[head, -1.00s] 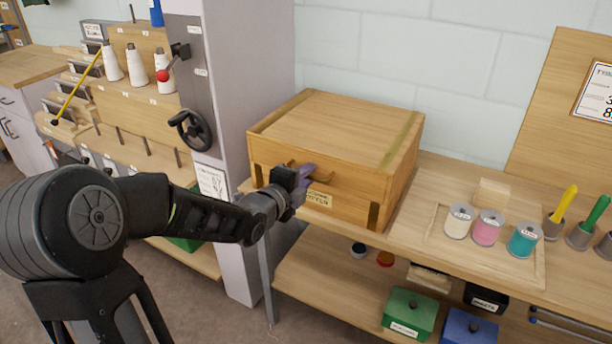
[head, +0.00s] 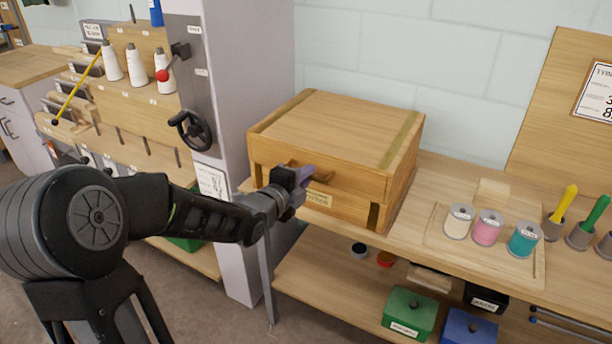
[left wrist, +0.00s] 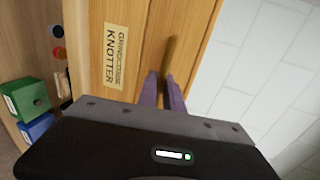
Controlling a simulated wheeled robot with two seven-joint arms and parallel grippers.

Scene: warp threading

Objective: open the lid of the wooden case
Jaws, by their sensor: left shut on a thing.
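The wooden case (head: 345,125) stands on the bench with its lid down. A curved handle (head: 320,177) is on its front, and the handle also shows in the left wrist view (left wrist: 170,55). My left gripper (head: 305,176) is at the front of the case, with its purple fingers (left wrist: 163,90) shut on the handle. The fingers hide part of the handle. A name label (left wrist: 115,55) is on the case front beside the fingers. My right gripper is in neither view.
A grey column with a handwheel (head: 190,130) stands close to the left of the case. Spools (head: 487,228) stand on the bench (head: 425,195) to the right. Green (head: 410,313) and blue boxes (head: 470,328) sit on the lower shelf.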

